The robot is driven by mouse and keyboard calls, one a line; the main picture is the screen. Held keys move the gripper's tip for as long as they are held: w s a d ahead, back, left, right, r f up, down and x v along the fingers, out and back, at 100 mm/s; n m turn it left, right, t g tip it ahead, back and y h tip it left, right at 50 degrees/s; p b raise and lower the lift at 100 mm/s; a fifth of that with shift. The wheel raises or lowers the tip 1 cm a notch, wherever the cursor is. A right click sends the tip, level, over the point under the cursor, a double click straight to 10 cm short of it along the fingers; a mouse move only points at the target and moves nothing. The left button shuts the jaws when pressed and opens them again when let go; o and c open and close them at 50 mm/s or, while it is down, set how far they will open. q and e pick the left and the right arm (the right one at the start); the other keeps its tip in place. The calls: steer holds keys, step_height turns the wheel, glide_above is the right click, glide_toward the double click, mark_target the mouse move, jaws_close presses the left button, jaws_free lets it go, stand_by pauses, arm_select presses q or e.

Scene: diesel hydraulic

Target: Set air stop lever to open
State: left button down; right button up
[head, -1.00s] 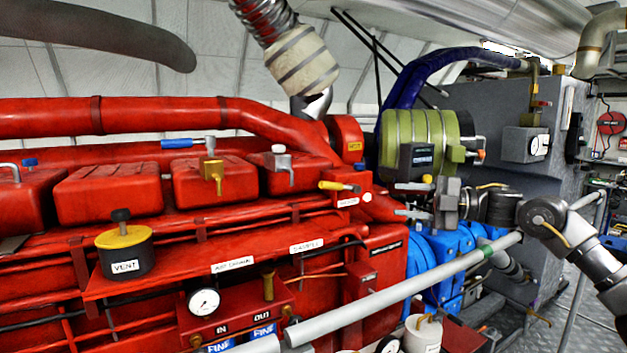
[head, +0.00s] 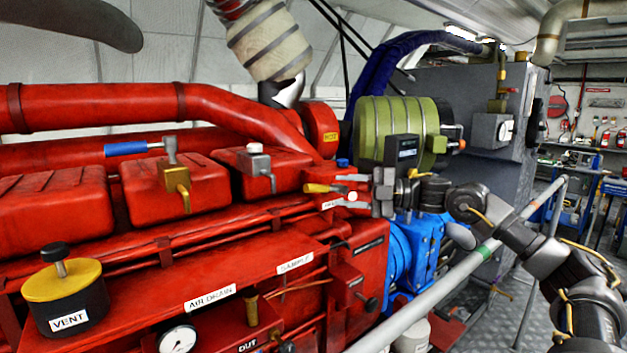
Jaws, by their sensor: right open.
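A small lever with a yellow handle (head: 317,188) sticks out to the left at the right end of the red engine, above a white label that is partly hidden and unreadable. It looks like the air stop lever. My right gripper (head: 343,190) comes in from the right with its jaws open. One finger shows above and one below the level of the lever's right end. I cannot tell whether they touch it or are still in front of it. The lever's pivot is partly hidden by the fingers. My left gripper is not in view.
A blue-handled lever (head: 125,149) stands on the red engine (head: 72,195) at left. A yellow-topped VENT canister (head: 66,290) is at front left. A grey rail (head: 470,262) runs below my right arm. A green ribbed cylinder (head: 400,128) stands behind my gripper.

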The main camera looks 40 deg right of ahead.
mark_target(320, 187)
steer(key=p+x, duration=0.1)
steer(key=x, duration=0.1)
steer(key=p+x, duration=0.4)
steer(key=shift+w+a+r, duration=0.1)
steer(key=shift+a+r, duration=0.05)
steer(key=shift+r, duration=0.15)
steer(key=shift+w+a+f+p, duration=0.25)
steer(key=shift+w+a+p, duration=0.1)
steer(key=shift+w+a, duration=0.2)
jaws_close()
